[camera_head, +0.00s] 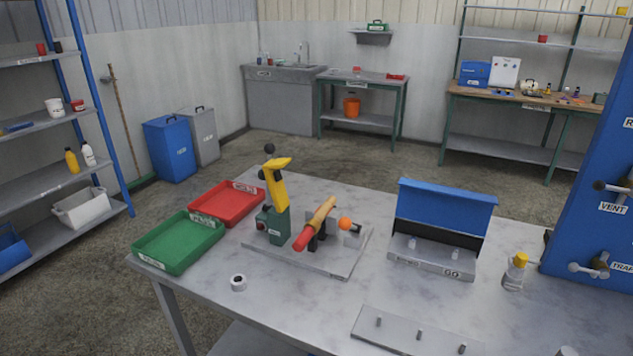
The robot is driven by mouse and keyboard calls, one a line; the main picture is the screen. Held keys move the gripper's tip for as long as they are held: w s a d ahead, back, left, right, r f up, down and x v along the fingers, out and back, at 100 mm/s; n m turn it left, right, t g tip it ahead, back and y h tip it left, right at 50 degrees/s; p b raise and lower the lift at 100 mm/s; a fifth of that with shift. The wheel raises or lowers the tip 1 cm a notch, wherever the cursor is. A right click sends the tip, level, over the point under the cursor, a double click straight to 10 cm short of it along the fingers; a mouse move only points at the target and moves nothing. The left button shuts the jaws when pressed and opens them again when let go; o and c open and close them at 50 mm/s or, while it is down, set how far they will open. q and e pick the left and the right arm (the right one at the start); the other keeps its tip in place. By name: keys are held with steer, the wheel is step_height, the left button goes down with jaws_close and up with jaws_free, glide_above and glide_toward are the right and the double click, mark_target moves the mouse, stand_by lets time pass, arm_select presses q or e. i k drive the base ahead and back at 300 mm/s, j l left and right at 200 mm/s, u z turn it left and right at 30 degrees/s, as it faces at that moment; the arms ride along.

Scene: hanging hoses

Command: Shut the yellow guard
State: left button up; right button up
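A yellow part (275,183), which looks like the guard, stands raised and nearly upright on a dark green body (273,224) with a red button, on the grey plate on the table. I cannot tell how these pieces join. Neither of my grippers is in view.
A green tray (178,243) and a red tray (227,204) lie left of the plate. A box with an open blue lid (445,208) stands to the right, near a yellow-capped bottle (515,271) and a blue panel (597,180). A white roll (238,283) lies in front.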

mark_target(270, 171)
steer(key=i+j+z, duration=0.1)
steer(key=j+z, duration=0.7)
steer(key=j, duration=0.2)
steer(key=j+z, duration=0.4)
steer(key=k+j, duration=0.05)
steer(key=j, duration=0.05)
